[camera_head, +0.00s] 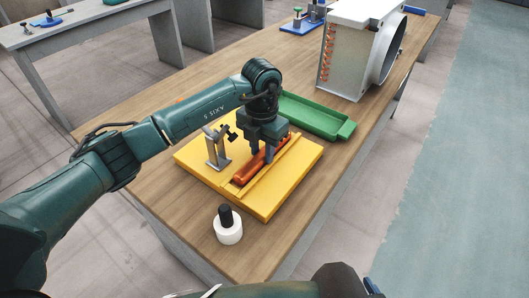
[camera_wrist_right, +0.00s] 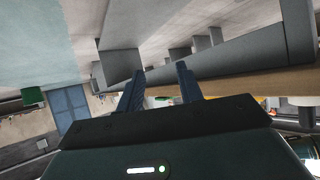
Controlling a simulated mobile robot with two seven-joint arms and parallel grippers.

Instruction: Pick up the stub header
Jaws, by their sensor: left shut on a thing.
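The stub header (camera_head: 246,173) is a copper-orange bar lying in a channel of the yellow fixture (camera_head: 262,205) on the wooden table. My left gripper (camera_head: 262,156) points down over the bar and is shut on it around its middle. The gripper hides part of the bar, and I see no clear gap between the bar and the fixture. My right gripper (camera_wrist_right: 160,70) shows in the right wrist view with its two fingers apart and nothing between them.
A grey clamp (camera_head: 216,150) stands on the fixture left of the bar. A green tray (camera_head: 315,119) lies behind it. A white cylinder with a black top (camera_head: 228,231) stands near the front edge. A large white housing (camera_head: 350,55) stands at the back.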

